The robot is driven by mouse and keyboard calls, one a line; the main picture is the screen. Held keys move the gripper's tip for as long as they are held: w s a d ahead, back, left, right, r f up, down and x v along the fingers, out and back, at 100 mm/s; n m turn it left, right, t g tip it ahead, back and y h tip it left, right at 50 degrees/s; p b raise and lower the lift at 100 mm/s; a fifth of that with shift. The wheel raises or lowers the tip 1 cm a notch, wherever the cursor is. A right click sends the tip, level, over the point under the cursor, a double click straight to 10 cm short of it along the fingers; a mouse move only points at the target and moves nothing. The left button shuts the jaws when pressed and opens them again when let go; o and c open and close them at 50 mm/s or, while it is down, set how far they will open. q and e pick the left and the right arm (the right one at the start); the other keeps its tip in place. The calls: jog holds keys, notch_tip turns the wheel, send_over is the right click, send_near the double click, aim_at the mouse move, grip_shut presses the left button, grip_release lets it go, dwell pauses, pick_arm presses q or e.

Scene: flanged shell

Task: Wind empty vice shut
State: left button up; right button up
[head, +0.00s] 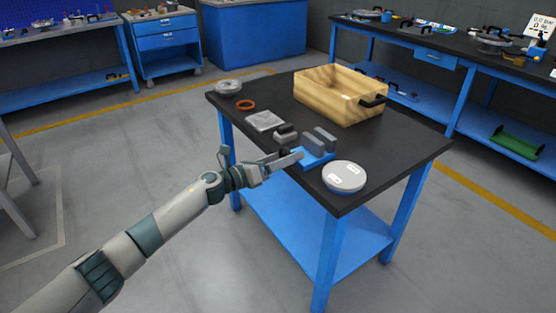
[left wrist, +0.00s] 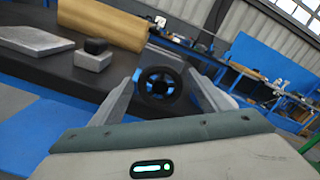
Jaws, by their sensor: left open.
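The vice (head: 311,157) has a blue base and two upright grey jaws, and stands near the front edge of the black table. I see nothing between its jaws, which look slightly apart. My left gripper (head: 283,162) is at the left side of the vice, just off the table's edge. In the left wrist view my left gripper (left wrist: 164,82) is open, its fingers on either side of a dark round ring (left wrist: 161,101), which looks like the vice's handwheel. Whether the fingers touch it I cannot tell. The head view hides the wheel behind the gripper. My right gripper is not in view.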

pick_arm(q)
jog(key=shift+a, duration=0.1)
jog(key=b+v, duration=0.1)
jog(key=v, duration=1.6)
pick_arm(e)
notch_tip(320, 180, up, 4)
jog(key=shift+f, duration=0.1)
pick_arm(q)
jog(key=shift+s, duration=0.1)
